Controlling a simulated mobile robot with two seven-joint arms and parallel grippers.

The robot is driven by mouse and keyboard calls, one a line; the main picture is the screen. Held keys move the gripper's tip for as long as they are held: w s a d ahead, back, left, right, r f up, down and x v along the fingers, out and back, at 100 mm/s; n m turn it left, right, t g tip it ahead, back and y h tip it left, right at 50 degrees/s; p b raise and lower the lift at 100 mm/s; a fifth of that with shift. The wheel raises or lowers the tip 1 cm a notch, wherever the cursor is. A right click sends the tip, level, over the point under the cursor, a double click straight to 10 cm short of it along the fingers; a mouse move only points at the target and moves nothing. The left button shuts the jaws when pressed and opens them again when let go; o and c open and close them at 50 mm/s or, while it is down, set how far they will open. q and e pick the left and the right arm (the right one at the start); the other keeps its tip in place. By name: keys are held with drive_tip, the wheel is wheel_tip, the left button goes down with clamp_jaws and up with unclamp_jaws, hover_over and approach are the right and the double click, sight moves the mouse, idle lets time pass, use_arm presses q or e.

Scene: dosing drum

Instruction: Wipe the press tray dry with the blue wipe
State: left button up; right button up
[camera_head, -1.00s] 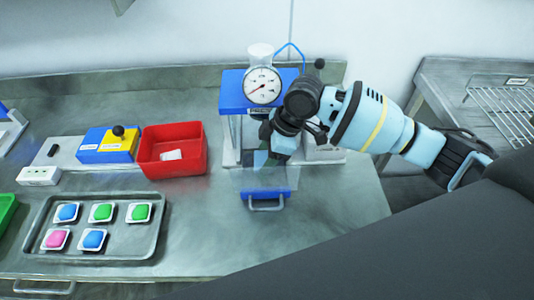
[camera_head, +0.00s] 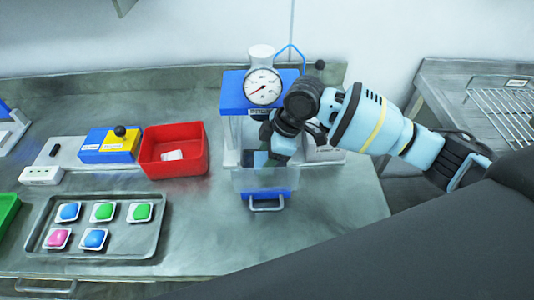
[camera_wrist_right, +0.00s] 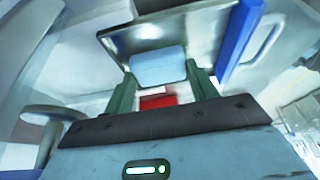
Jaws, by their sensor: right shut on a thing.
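The press (camera_head: 249,93) has a blue top and a round dial gauge, with its pulled-out press tray (camera_head: 246,180) low at the front, above a blue front with a handle. My right gripper (camera_head: 267,158) reaches down over the tray from the right, partly hiding it. In the right wrist view, its green fingers (camera_wrist_right: 160,75) are shut on the light blue wipe (camera_wrist_right: 158,64). The wipe lies against or just over the shiny tray surface (camera_wrist_right: 118,42); I cannot tell if they touch. My left gripper is not in view.
A red bin (camera_head: 192,163) with a white piece inside stands left of the press. A metal tray (camera_head: 140,243) with several coloured pods lies at the front left. A blue and yellow box (camera_head: 110,146) is behind it. The bench front between tray and press is clear.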

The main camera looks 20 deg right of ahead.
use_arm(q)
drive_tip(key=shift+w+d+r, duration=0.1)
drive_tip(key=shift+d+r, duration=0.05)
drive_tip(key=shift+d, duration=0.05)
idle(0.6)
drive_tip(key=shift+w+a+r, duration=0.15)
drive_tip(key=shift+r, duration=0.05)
use_arm(e)
drive_tip(key=shift+f, duration=0.1)
idle(0.8)
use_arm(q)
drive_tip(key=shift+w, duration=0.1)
use_arm(e)
drive_tip(key=shift+d, duration=0.15)
drive_tip(key=shift+s+d+p, duration=0.2)
drive_tip(key=shift+d+p, duration=0.05)
drive_tip(key=shift+d, duration=0.25)
drive_tip(key=shift+s+d+p, duration=0.15)
drive_tip(key=shift+d+p, duration=0.05)
drive_tip(key=shift+d, duration=0.3)
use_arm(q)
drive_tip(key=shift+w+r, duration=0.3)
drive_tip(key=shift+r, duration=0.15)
